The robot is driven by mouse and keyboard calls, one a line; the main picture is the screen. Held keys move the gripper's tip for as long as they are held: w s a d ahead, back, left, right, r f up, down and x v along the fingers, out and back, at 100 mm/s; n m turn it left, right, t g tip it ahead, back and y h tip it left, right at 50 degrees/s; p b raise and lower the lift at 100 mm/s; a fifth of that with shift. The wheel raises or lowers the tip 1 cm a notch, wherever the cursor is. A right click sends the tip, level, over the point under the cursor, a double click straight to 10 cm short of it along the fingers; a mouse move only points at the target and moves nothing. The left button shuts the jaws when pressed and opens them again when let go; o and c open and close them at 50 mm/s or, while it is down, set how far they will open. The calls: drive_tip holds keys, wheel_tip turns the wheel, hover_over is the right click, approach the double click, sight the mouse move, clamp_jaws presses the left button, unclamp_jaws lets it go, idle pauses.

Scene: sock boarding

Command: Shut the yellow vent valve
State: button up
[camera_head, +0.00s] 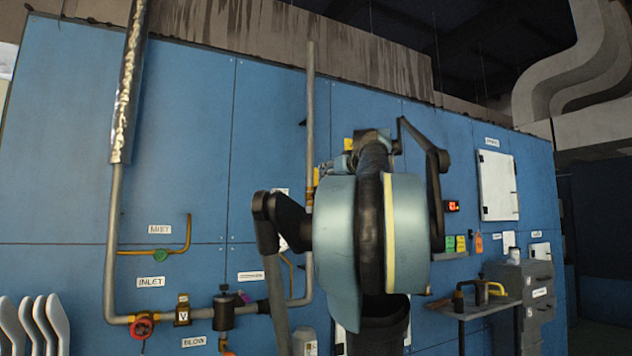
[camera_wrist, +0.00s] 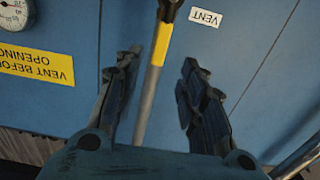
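In the wrist view a yellow piece (camera_wrist: 158,45), which looks like the vent valve's handle, lies in line with a grey pipe (camera_wrist: 146,105). A dark fitting (camera_wrist: 170,9) sits at its upper end. A white VENT label (camera_wrist: 204,17) is beside it, upside down. My gripper (camera_wrist: 160,58) is open, with one dark finger on each side of the yellow piece and pipe, and visible gaps to both. How far the fingertips are from it in depth I cannot tell. In the head view my arm hides the gripper and most of the valve area.
A gauge (camera_wrist: 12,14) and a yellow warning label (camera_wrist: 38,63) are at the wrist view's left. In the head view, piping with a red handwheel (camera_head: 141,327) and a green valve (camera_head: 160,256) runs along the blue wall (camera_head: 180,120). A small table (camera_head: 474,309) stands at right.

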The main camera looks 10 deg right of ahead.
sight(317, 175)
drive_tip(key=x, duration=1.1)
drive_tip(key=shift+w+f, duration=0.1)
drive_tip(key=shift+w, duration=0.05)
drive_tip(key=shift+c, duration=0.4)
drive_tip(key=shift+a, duration=0.1)
clamp_jaws()
